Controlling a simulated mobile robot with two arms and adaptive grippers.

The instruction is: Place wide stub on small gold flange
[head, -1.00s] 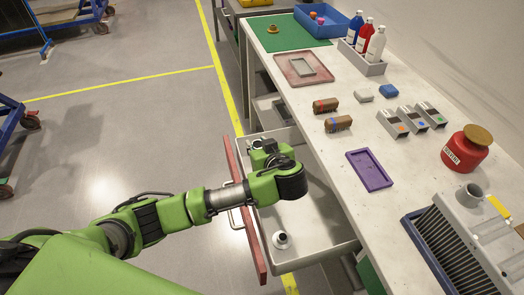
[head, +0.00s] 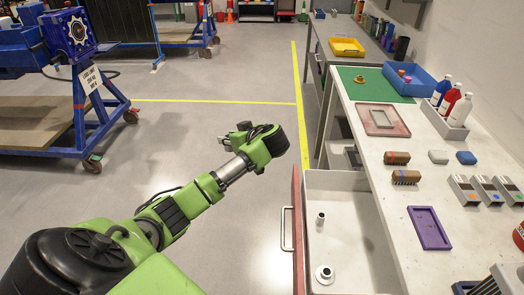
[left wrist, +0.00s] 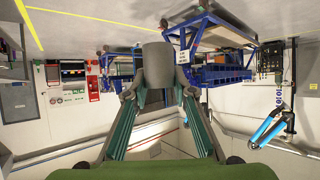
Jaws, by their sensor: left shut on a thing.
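My left gripper (head: 240,127) is over the open floor, left of the workbench. In the left wrist view (left wrist: 158,85) its fingers are shut on a wide grey cylinder, which looks like the wide stub (left wrist: 157,62). In the head view the arm mostly hides the stub. A small gold round piece, which looks like the small gold flange (head: 359,79), sits on the green mat (head: 385,92) at the bench's far end. The gripper is well apart from it. My right gripper is not in view.
An open drawer (head: 345,240) holds a narrow metal stub (head: 320,219) and a flanged metal part (head: 325,273). A blue stand with a round geared plate (head: 78,31) is at the left. A purple tray (head: 429,228) and bottles (head: 452,104) are on the bench. The floor between is clear.

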